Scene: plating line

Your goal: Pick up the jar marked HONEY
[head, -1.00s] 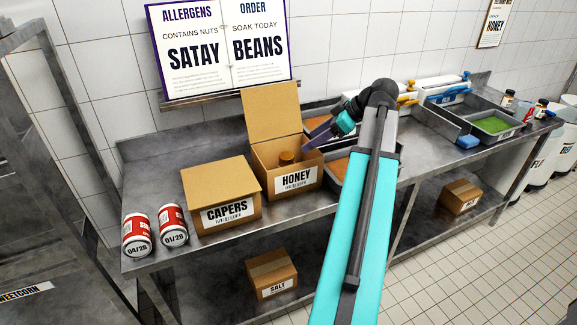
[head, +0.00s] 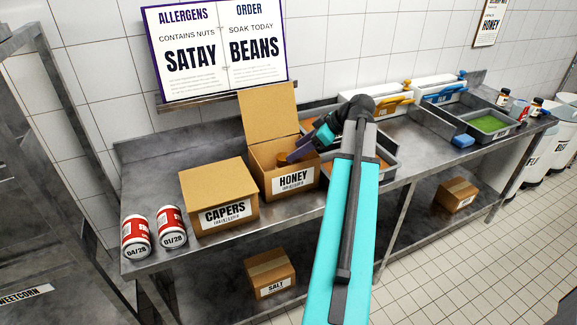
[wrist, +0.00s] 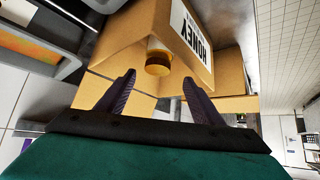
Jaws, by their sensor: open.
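An open cardboard box (head: 290,182) marked HONEY stands on the steel counter with its back flap up. A jar (wrist: 158,58) with an orange-brown lid stands inside it; the jar's own label cannot be read. In the head view only a little of the jar (head: 282,156) shows, beside my gripper. My gripper (head: 292,155) is at the box's opening, reaching in from the right. In the wrist view my gripper (wrist: 159,80) has its two purple fingers apart with nothing between them, and the jar lies just beyond the tips.
A closed box (head: 220,198) marked CAPERS stands left of the HONEY box, with two red-and-white cans (head: 136,238) farther left. Steel trays (head: 385,150) lie close on the right. The box's raised flap (head: 269,112) stands behind my gripper.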

